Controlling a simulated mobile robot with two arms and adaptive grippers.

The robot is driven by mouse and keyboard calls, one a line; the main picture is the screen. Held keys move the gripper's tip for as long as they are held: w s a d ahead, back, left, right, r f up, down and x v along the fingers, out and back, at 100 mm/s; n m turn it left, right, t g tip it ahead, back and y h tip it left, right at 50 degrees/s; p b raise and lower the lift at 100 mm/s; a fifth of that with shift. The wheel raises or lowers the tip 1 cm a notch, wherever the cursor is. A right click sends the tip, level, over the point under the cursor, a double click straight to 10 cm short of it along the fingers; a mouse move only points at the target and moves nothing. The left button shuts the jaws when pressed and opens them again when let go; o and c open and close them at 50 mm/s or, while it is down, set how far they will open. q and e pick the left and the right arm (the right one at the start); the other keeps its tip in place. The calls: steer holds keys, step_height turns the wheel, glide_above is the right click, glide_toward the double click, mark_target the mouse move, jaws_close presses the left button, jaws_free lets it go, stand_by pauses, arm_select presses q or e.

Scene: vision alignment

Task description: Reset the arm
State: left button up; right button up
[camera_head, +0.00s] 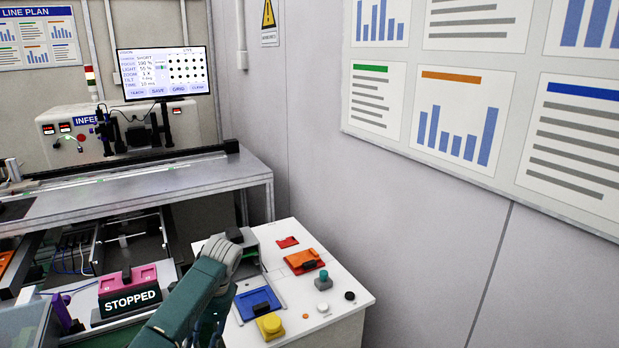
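One of my arms shows at the bottom centre, a teal link rising from the bottom edge to a grey joint in front of the white control cabinet (338,312). A second teal part shows below that joint, at the bottom edge. I cannot tell which arm it is. No gripper fingers can be made out in this view, so neither gripper is seen. The arm hides part of the cabinet's left side.
A pink and black "STOPPED" unit (129,291) stands left. A metal bench (150,183) holds a monitor (163,73). A wall stands right.

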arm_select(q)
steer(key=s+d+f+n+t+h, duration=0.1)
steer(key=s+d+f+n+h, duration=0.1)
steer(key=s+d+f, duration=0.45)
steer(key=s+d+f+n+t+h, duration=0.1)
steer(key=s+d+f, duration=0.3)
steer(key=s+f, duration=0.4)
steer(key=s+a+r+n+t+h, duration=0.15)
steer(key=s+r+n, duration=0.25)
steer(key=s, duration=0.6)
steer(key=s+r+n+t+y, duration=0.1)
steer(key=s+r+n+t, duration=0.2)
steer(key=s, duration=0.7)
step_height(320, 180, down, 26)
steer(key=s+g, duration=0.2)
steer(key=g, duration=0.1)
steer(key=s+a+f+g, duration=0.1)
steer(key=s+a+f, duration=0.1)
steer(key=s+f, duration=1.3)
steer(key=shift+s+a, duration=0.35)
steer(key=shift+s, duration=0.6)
